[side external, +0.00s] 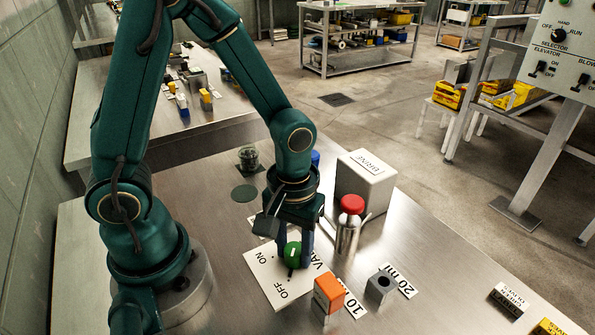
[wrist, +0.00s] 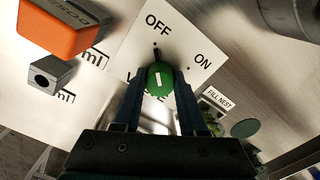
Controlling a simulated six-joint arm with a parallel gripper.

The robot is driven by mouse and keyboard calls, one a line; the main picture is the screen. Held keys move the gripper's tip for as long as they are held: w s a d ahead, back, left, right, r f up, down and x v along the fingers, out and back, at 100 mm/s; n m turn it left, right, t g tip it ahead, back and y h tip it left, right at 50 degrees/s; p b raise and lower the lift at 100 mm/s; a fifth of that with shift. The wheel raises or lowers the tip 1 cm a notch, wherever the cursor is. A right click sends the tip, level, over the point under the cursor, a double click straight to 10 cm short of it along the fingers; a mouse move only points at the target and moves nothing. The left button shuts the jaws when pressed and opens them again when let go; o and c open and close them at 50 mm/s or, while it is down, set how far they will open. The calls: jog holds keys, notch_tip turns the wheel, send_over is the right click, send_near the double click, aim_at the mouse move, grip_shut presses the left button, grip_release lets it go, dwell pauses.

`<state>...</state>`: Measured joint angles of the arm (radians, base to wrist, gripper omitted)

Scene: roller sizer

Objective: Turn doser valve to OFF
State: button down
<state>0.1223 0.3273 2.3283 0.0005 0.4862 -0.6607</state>
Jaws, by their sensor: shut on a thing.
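The doser valve is a round green knob (side external: 292,254) with a white mark, on a white plate (side external: 257,272) lettered OFF and ON. In the wrist view the knob (wrist: 160,77) sits between my fingers, below the OFF lettering. Its white mark runs roughly up and down the picture, in line with the dot under OFF; the ON dot lies to the right. My gripper (side external: 293,244) points down from above and is shut on the knob, with one finger on each side. In the wrist view my gripper (wrist: 160,84) hides part of the plate's lettering.
An orange-topped block (side external: 328,293) and a grey block with a hole (side external: 381,284) stand close to the plate, near the ml labels. A metal vessel with a red top (side external: 350,222) and a white lettered box (side external: 365,183) stand behind.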

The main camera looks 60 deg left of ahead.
aim_at(294, 248)
jog(key=shift+c, duration=2.3)
grip_release()
jog(key=shift+r, duration=0.15)
jog(key=shift+r, duration=2.45)
